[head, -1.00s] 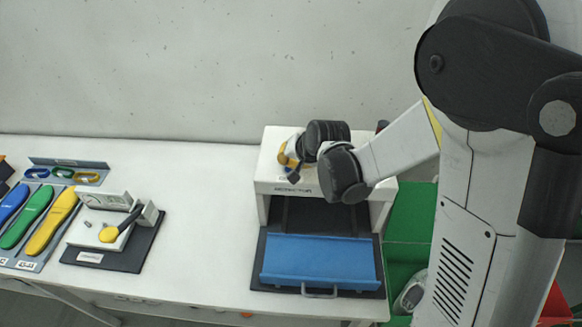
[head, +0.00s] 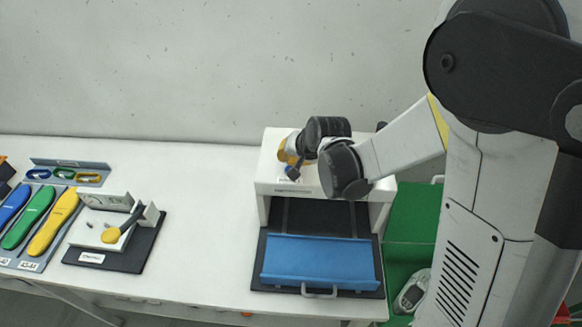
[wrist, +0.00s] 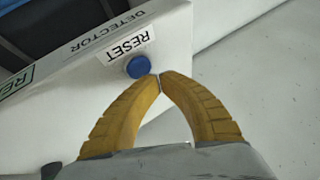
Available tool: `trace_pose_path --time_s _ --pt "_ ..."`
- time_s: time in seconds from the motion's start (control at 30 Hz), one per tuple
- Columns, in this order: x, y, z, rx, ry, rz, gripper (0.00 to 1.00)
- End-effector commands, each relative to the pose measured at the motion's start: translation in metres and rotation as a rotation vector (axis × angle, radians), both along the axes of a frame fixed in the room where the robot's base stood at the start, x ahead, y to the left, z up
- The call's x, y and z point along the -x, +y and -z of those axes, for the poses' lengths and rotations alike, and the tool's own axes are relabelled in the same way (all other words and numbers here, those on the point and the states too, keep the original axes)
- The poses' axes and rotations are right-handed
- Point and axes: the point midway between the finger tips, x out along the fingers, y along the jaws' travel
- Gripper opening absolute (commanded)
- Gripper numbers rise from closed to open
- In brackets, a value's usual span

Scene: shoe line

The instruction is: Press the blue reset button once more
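The blue reset button (wrist: 138,66) sits on the white top of the detector, beside a label reading RESET (wrist: 130,47). My gripper (wrist: 158,76) has its two yellow fingers shut, tips together, with nothing between them. In the wrist view the tips are right at the button's lower right edge; whether they touch it or hover above it I cannot tell. In the head view my gripper (head: 288,157) is over the top of the white detector (head: 264,176), and the button is not discernible there.
A blue tray flap (head: 318,262) with a handle lies at the detector's front. A green bin (head: 412,215) holds a shoe (head: 411,292) at right.

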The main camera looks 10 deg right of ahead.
Motion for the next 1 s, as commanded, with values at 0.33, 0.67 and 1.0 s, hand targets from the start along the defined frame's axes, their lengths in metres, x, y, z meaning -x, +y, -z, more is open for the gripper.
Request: trace_pose_path --time_s 0.33,0.67,1.0 --pt "0.000 0.000 -0.019 0.000 0.000 0.000 0.00" --pt "0.000 0.000 -0.050 0.000 0.000 0.000 0.00" --pt "0.000 0.000 -0.050 0.000 0.000 0.000 0.00"
